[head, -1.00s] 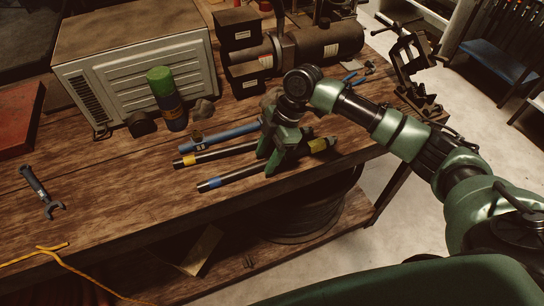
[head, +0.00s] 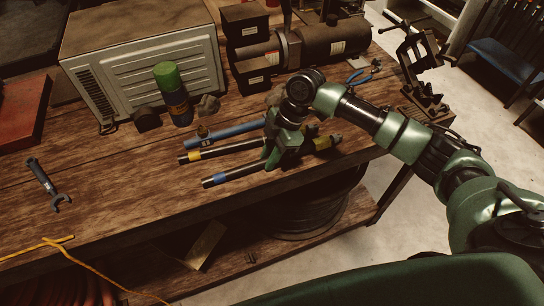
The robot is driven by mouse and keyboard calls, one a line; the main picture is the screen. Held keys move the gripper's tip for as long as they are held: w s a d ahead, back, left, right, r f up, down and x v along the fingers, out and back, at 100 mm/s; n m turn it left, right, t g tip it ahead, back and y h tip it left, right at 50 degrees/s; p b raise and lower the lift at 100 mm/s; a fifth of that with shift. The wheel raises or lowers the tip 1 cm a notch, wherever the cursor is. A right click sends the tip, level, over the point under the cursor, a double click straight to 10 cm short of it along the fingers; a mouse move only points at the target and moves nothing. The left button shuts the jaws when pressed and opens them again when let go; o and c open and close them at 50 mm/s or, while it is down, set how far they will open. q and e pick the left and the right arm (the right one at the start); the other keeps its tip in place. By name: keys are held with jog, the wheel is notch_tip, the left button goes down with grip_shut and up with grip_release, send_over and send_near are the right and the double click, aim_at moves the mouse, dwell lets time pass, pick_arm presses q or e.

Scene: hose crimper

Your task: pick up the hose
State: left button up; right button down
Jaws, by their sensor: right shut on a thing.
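A black hose with a blue band (head: 216,180) lies at the front of the wooden workbench. A second black hose with a yellow band (head: 197,155) lies just behind it, roughly parallel. My right gripper (head: 273,157) points down at the front hose and is shut on it along its middle. Its fingers hide part of that hose, and a yellow section (head: 321,144) shows to their right. The hose appears at bench height; I cannot tell whether it is clear of the top. My left gripper is out of view.
A blue tool (head: 225,132) lies behind the hoses. A green-topped bottle (head: 172,93) and a beige metal box (head: 150,55) stand behind. A wrench (head: 46,183) lies at left. A dark machine (head: 310,42) and a vise-like stand (head: 422,70) are at right. The bench's front left is mostly clear.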

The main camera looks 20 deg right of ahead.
notch_tip(320, 180, up, 20)
jog(key=b, duration=0.4)
jog(key=s+d+f+m+t+h, duration=0.1)
jog(key=s+f+m+t+h, duration=0.1)
jog(key=m, duration=0.7)
jog(key=s+d+f+m+t+h+b, duration=0.1)
jog(key=s+f+m+t+h, duration=0.1)
jog(key=s+f+m, duration=0.2)
notch_tip(320, 180, down, 4)
jog(key=m, duration=0.5)
jog(key=shift+d+r+t, duration=0.25)
jog(key=shift+d+t, duration=0.1)
jog(key=shift+t, duration=0.05)
